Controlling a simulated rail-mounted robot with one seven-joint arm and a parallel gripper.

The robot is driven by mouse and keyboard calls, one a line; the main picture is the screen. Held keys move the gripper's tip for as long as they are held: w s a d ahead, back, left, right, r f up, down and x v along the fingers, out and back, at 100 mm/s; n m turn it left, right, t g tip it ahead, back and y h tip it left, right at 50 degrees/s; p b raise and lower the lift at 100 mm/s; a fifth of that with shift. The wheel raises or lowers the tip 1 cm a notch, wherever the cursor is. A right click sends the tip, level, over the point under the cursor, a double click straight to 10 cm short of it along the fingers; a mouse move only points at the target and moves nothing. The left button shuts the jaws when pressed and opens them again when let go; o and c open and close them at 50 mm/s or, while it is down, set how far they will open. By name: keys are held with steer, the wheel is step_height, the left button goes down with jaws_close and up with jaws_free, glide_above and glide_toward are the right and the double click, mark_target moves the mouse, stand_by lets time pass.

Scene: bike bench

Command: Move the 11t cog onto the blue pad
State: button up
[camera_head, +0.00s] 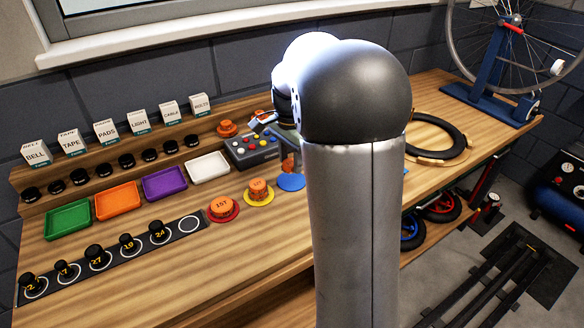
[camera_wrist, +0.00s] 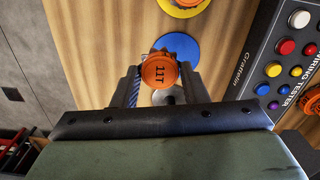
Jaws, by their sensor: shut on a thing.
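The orange 11t cog (camera_wrist: 158,72) is between the two fingers of my gripper (camera_wrist: 158,78) in the wrist view, its label facing the camera. The gripper is shut on it. The blue pad (camera_wrist: 180,43) lies on the bench just beyond the cog, which overlaps its near edge in this view. I cannot tell the cog's height above the bench. In the head view the blue pad (camera_head: 291,183) shows beside my arm, partly hidden by it.
A yellow pad (camera_head: 246,197) and a red pad (camera_head: 212,214) each bear an orange cog, left of the blue pad. The wiring tester (camera_head: 250,150) stands close behind. A white tray (camera_head: 208,167) is to its left. Bare bench lies in front of the pads.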

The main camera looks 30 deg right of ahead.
glide_above(292, 181)
step_height(292, 181, down, 4)
steer(key=shift+w+f, duration=0.1)
steer(key=shift+w, duration=0.05)
steer(key=shift+f, duration=1.4)
steer(key=shift+f, duration=0.1)
steer(key=shift+f, duration=0.15)
steer(key=o, duration=1)
steer(key=shift+c, duration=0.2)
